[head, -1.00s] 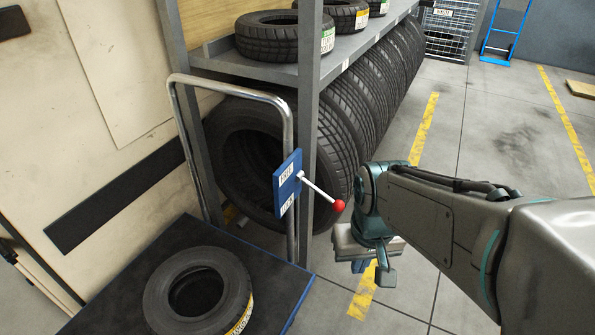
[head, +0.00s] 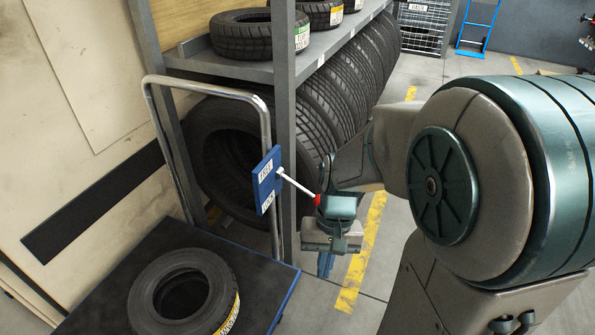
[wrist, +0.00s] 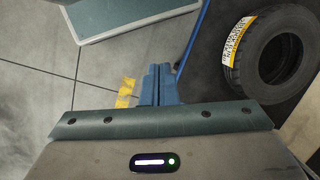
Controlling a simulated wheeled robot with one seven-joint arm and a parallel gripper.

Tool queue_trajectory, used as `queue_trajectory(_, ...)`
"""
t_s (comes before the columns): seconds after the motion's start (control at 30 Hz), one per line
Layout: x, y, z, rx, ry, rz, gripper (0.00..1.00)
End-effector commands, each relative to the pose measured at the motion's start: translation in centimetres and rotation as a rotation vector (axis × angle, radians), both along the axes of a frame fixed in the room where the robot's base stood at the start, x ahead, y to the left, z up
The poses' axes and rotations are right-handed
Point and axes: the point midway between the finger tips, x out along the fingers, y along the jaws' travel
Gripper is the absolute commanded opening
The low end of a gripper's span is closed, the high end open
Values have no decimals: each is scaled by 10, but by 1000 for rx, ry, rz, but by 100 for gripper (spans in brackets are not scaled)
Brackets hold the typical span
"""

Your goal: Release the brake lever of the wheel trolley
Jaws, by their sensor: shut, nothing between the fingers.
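The wheel trolley has a dark flat deck (head: 110,275) with a blue edge and a bent grey tube handle (head: 205,84). A blue plate (head: 267,181) on the handle reads FREE at the top, with a second label below that is hard to read here. The brake lever (head: 298,186) sticks out from the plate to the right and slightly down, ending in a red knob (head: 317,200). My gripper (head: 325,265) points down, just below and right of the knob, which my wrist partly covers. Its blue fingers are together and empty in the wrist view (wrist: 159,78). The lever is not visible there.
A tyre (head: 150,300) lies on the deck and shows in the wrist view (wrist: 272,80). A grey rack (head: 284,115) with several tyres stands close behind the lever. A cream wall panel (head: 75,130) is at left. Floor right of the rack is open.

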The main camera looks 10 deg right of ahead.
Motion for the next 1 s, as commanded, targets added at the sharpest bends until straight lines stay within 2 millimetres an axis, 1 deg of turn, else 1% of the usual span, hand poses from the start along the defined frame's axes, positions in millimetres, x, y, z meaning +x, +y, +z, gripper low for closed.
queue_trajectory(0.03, 2, 0, -11, 30, 53, -34, 0)
queue_trajectory(0.1, 5, 2, -23, 74, 114, -78, 0)
queue_trajectory(0.27, 10, 8, -49, 190, 250, -184, 0)
queue_trajectory(0.5, 21, 19, -82, 403, 438, -345, 0)
queue_trajectory(0.67, 31, 27, -99, 569, 546, -454, 0)
queue_trajectory(0.8, 43, 32, -109, 730, 630, -551, 0)
queue_trajectory(1.0, 64, 34, -118, 988, 733, -685, 0)
